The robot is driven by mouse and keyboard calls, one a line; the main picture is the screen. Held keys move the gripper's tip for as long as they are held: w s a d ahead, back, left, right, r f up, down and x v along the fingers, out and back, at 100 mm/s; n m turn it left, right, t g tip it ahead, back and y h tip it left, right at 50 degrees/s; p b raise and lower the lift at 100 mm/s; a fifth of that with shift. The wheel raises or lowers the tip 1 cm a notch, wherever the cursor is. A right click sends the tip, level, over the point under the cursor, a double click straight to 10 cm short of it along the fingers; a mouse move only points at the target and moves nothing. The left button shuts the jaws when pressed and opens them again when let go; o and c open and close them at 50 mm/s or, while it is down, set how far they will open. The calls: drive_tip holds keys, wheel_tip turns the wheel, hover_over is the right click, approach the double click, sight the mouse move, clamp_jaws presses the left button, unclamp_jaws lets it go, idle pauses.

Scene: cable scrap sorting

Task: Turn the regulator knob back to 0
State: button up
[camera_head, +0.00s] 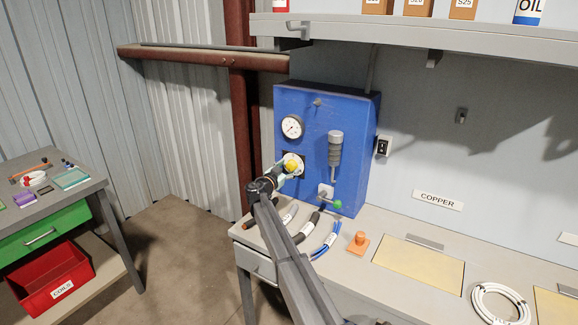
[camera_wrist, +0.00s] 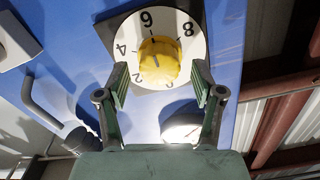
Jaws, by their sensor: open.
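The yellow regulator knob (camera_head: 291,166) sits on a round white dial on the front of the blue panel (camera_head: 312,112). In the wrist view, the knob (camera_wrist: 158,60) is centred on the dial (camera_wrist: 121,32), which shows 2, 4, 6 and 8. A dark mark on the knob seems to point toward 6. My gripper (camera_wrist: 162,82) is open, its two green finger pads spread either side of the knob's near end, with a gap on both sides. In the head view, my gripper (camera_head: 274,178) is right at the dial and partly covers it.
A pressure gauge (camera_head: 292,127) is above the knob. A grey cylinder (camera_head: 335,150) and a green-tipped lever (camera_head: 336,203) are to its right. Cables (camera_head: 303,229) and an orange block (camera_head: 359,242) lie on the bench below. A shelf (camera_head: 430,35) overhangs at upper right.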

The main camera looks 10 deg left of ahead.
drive_tip(key=shift+w+d, duration=0.15)
drive_tip(key=shift+w, duration=0.2)
drive_tip(key=c, duration=1.1)
drive_tip(key=shift+c, duration=0.2)
drive_tip(key=shift+f+b, duration=0.15)
drive_tip(key=shift+b, duration=0.4)
